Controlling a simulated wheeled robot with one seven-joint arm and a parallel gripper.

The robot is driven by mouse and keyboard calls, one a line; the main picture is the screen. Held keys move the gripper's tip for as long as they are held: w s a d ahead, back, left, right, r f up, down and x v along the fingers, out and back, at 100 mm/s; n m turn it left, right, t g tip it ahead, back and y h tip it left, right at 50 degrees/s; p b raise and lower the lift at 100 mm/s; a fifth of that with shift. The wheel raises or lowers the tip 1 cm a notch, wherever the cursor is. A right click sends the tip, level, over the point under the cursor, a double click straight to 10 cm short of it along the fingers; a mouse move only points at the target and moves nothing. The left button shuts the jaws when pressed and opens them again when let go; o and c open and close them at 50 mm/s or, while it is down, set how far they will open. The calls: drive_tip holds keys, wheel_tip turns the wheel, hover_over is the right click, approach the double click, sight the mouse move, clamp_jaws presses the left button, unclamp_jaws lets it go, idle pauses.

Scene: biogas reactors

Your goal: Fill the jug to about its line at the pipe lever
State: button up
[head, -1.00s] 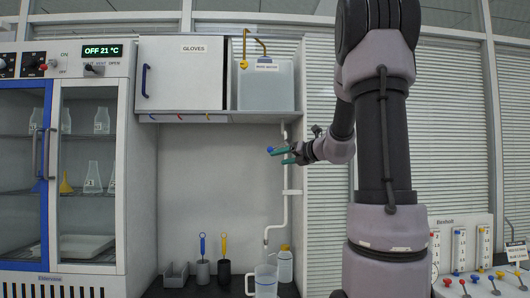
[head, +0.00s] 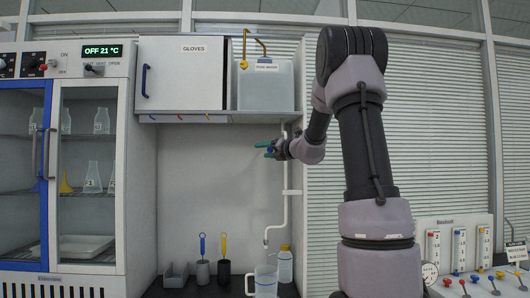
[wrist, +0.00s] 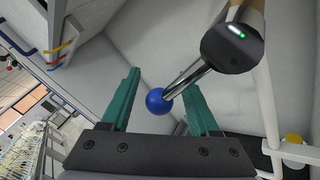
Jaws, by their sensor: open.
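The clear jug (head: 265,283) stands upright on the dark counter below the white pipe's spout (head: 266,238). It looks empty, and I cannot make out its line. The white pipe (head: 285,207) runs down the back wall. In the wrist view the pipe lever (wrist: 190,80) is a metal rod from a dark hub with a blue ball knob (wrist: 157,101). My gripper (wrist: 162,82) is open, with its teal fingers on either side of the knob, apart from it. In the head view my gripper (head: 265,148) is beside the pipe, below the shelf, and mostly hides the lever.
A bottle with a yellow cap (head: 285,265) stands close behind the jug's right side. Dark and grey holders (head: 223,271) with blue and yellow handled tools stand to the left. The shelf with the gloves cabinet (head: 182,75) and a water tank (head: 265,88) is overhead.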

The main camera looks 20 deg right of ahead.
clamp_jaws()
idle(1.4)
